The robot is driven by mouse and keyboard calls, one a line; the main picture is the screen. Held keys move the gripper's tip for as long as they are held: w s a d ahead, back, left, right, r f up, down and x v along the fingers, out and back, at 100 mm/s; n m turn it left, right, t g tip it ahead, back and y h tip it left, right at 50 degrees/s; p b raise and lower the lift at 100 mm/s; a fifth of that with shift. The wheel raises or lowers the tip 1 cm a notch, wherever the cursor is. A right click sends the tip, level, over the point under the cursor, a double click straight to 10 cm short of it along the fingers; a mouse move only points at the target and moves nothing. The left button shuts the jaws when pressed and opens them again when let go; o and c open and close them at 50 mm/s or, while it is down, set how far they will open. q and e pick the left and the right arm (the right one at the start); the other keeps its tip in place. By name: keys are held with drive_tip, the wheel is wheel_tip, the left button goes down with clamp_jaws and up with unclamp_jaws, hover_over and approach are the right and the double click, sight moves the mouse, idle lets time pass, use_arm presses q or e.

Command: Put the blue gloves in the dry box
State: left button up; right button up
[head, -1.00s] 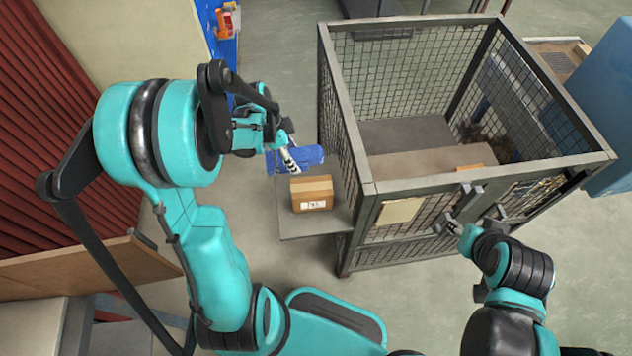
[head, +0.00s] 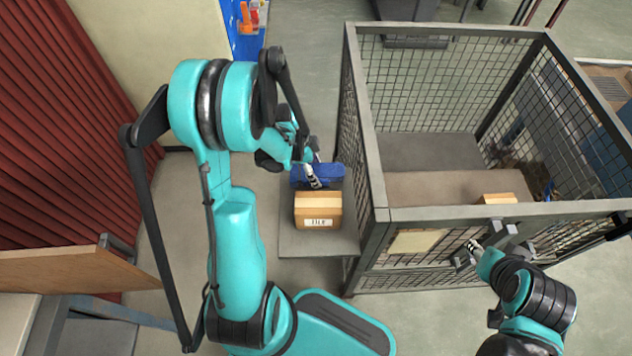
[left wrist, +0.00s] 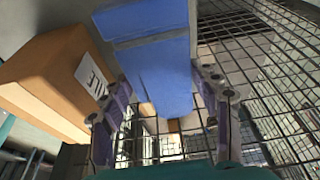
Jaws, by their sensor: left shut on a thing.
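My left gripper (head: 313,176) is shut on a blue folded bundle (head: 332,172), which I take for the blue gloves. It is just behind a cardboard box on a grey side shelf; I cannot tell whether the bundle touches the shelf. In the left wrist view, the blue gloves (left wrist: 155,65) lie between the fingers of the left gripper (left wrist: 163,105). My right gripper (head: 470,254) is at the front of a wire cage, near its latch; its finger state is unclear. I cannot identify any container as the dry box for certain.
The cardboard box (head: 318,204) with a white label sits on the grey shelf (head: 300,243) beside the wire cage (head: 372,140). The box also shows close by in the left wrist view (left wrist: 45,75). The cage is open-topped, with a smaller box (head: 497,199) at its front.

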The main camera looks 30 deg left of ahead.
use_arm(q)
wheel_tip(320, 180, down, 4)
drive_tip(key=shift+r+b, duration=0.1)
drive_tip(key=shift+b, duration=0.7)
drive_tip(key=shift+r, duration=0.1)
drive_tip(key=shift+f, duration=0.25)
drive_tip(key=o, duration=1.3)
drive_tip(key=shift+r, duration=0.1)
